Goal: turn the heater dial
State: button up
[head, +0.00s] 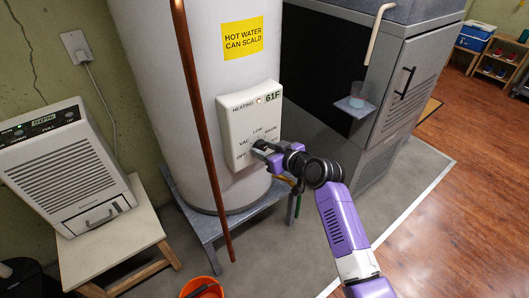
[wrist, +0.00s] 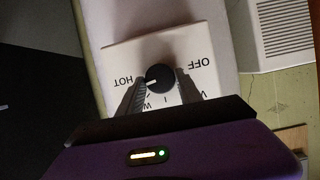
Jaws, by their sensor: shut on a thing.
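The water heater (head: 165,60) is a tall white cylinder with a pale control box (head: 236,110) on its front. The box shows "HEATING", a small lit lamp and a green display that seems to read 61F. In the wrist view the black round dial (wrist: 160,76) has a white pointer mark aimed left, toward the HOT label (wrist: 123,81). OFF is on the opposite side, and some labels are partly hidden. My gripper (head: 262,148) is at the box's lower right; in the wrist view its fingers (wrist: 160,88) close on the dial from both sides.
A copper pipe (head: 190,90) runs down in front of the heater. A dehumidifier (head: 70,165) sits on a wooden stool (head: 110,245) at left. A grey cabinet (head: 400,90) with a small shelf and cup stands right. An orange bucket (head: 202,288) is below. Open floor lies right.

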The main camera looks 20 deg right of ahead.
jog(key=shift+d+f+m+g+y+b, duration=0.15)
jog(key=shift+m+g+y+b, duration=0.15)
jog(key=shift+m+y+b, duration=0.8)
jog(key=shift+m, duration=0.3)
jog(key=o, duration=1.4)
jog(key=shift+c, duration=0.2)
jog(key=v, duration=0.7)
jog(key=shift+s+p, duration=0.35)
jog(key=shift+p, duration=0.1)
jog(key=shift+d+r, duration=0.1)
jog(key=shift+r, duration=0.15)
